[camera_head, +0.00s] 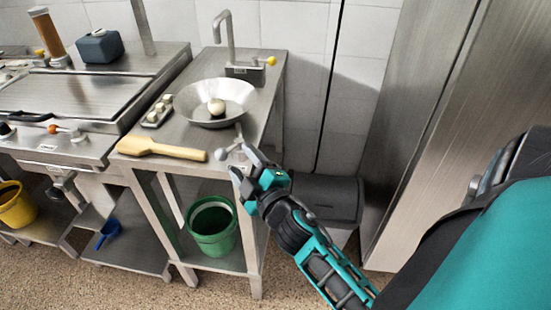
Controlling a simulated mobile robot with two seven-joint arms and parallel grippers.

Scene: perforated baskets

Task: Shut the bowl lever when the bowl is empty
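The wide metal bowl (187,109) is set in the steel counter below the tap. It is not empty: a pale round thing (216,106) lies in it. A small lever with a round grey knob (221,155) sticks out at the counter's front edge, below the bowl. My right gripper (239,160) is just right of the knob, its grey fingers apart. Whether a finger touches the lever I cannot tell. My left gripper is out of view.
A wooden-coloured paddle (163,149) and a small tray of pale pieces (158,111) lie left of the bowl. A green bucket (212,227) stands on the shelf below. A dark bin (327,199) is behind my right arm, beside a tall steel cabinet (424,120).

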